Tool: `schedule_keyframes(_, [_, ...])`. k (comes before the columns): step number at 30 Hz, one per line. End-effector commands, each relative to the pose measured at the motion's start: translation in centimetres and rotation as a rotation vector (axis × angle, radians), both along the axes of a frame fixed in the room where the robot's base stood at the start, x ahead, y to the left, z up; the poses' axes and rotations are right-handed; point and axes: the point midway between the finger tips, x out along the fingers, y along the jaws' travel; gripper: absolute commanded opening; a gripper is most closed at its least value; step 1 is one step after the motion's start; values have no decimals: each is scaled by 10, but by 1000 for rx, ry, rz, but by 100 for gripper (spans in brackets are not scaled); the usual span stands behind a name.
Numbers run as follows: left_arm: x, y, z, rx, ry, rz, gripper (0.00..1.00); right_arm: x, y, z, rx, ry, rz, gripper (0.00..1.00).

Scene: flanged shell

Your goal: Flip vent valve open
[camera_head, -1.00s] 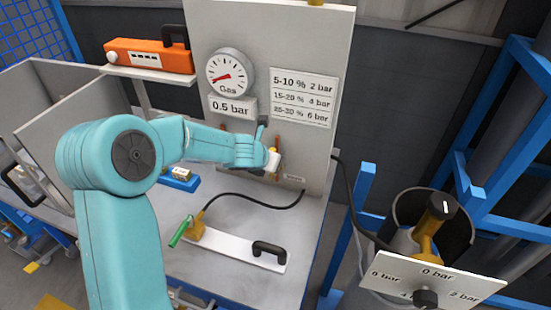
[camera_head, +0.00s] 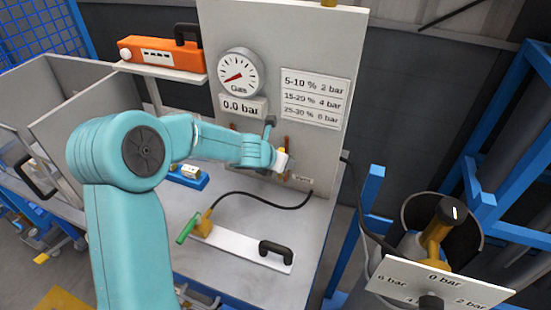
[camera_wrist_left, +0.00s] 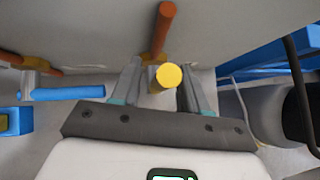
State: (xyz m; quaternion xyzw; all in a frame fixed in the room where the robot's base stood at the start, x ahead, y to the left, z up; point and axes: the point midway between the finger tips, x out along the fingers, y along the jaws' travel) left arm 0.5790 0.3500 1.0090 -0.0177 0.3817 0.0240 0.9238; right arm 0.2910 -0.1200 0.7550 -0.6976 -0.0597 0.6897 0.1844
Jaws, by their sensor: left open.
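The vent valve shows in the left wrist view as a round yellow end (camera_wrist_left: 168,75) with a red-brown bar (camera_wrist_left: 163,25) beyond it. In the head view only a small yellow part (camera_head: 282,153) shows at the panel, above a small label that seems to read "Vent"; my arm hides much of the rest. My left gripper (camera_wrist_left: 160,68) is open, with its two fingers on either side of the yellow end. I cannot tell whether either finger touches it. The gauge (camera_head: 239,74) reads 0.0 bar on the plate (camera_head: 243,107) below it. My right gripper is not in view.
A white plate with a black handle (camera_head: 276,251) and a green-tipped part (camera_head: 187,228) lies on the bench, with a black hose running to the panel. An orange box (camera_head: 160,54) sits on a shelf. A bar-marked regulator dial (camera_head: 440,285) stands at the lower right.

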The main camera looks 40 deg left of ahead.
Motion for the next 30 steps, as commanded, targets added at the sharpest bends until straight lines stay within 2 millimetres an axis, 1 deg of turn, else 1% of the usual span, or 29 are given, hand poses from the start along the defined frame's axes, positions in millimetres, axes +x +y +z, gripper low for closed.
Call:
schedule_keyframes(5, [-21,0,26,1,-3,1,44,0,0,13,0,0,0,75])
schedule_keyframes(12, [-67,-2,75,0,-2,1,44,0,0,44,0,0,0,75])
schedule_keyframes(15, [-84,-3,91,0,0,1,44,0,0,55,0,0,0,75])
schedule_keyframes(18, [-98,-3,103,0,0,1,44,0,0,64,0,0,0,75])
schedule_keyframes(21, [-107,-3,110,0,1,1,44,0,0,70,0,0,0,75])
schedule_keyframes(24, [-112,-4,113,-1,2,1,44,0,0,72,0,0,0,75])
schedule_keyframes(30, [-114,-4,113,-1,1,1,44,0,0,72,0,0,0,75])
